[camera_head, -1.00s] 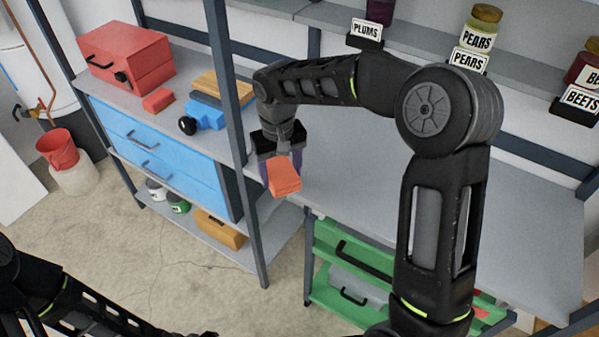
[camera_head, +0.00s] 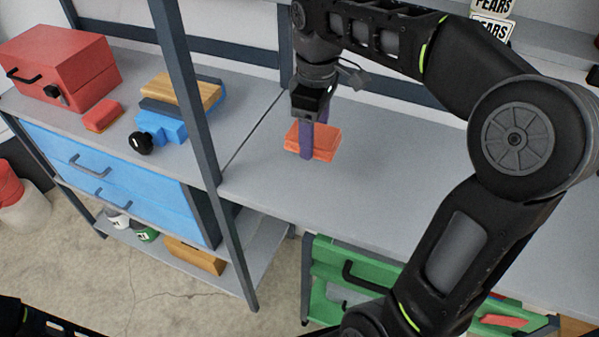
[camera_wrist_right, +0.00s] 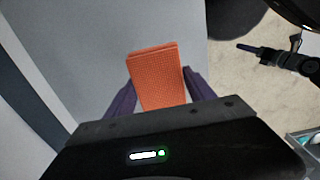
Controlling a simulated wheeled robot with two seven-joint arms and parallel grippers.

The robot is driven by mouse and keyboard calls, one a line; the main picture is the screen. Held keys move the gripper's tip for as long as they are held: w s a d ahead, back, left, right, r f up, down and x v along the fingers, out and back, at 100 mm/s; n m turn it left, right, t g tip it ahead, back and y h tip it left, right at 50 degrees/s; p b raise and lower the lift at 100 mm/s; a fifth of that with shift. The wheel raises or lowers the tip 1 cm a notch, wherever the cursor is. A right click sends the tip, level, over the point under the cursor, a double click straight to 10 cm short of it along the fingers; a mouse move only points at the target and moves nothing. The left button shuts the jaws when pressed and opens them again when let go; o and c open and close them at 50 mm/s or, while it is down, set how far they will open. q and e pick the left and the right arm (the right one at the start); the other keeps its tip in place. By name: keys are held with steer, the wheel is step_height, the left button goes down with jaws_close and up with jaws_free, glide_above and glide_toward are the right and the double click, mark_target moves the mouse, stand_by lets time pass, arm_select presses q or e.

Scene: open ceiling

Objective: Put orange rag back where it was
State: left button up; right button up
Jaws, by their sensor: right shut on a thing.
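The orange rag (camera_head: 325,145) is a folded, textured block at the left part of the grey shelf top (camera_head: 400,185). My right gripper (camera_head: 313,140) points down with its purple fingers shut on the rag. In the right wrist view the rag (camera_wrist_right: 157,78) sits between the two fingers (camera_wrist_right: 158,97). The rag is over the shelf top, at or close to its surface; I cannot tell whether it touches. Part of my left arm shows at the lower left of the head view, but its gripper is not visible.
A dark upright post (camera_head: 190,90) stands left of the rag. Beyond it are a red toolbox (camera_head: 62,62), a small red block (camera_head: 103,115), a blue tool (camera_head: 160,126) and blue drawers (camera_head: 110,185). The shelf top right of the rag is clear.

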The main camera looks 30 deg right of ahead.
steer(key=shift+s+r, duration=0.15)
steer(key=shift+s, duration=0.1)
glide_above(313, 179)
steer(key=shift+f, duration=3.15)
steer(key=shift+f, duration=1.9)
steer(key=shift+f, duration=0.2)
steer(key=o, duration=1.5)
steer(key=shift+c, duration=0.2)
steer(key=shift+r, duration=0.15)
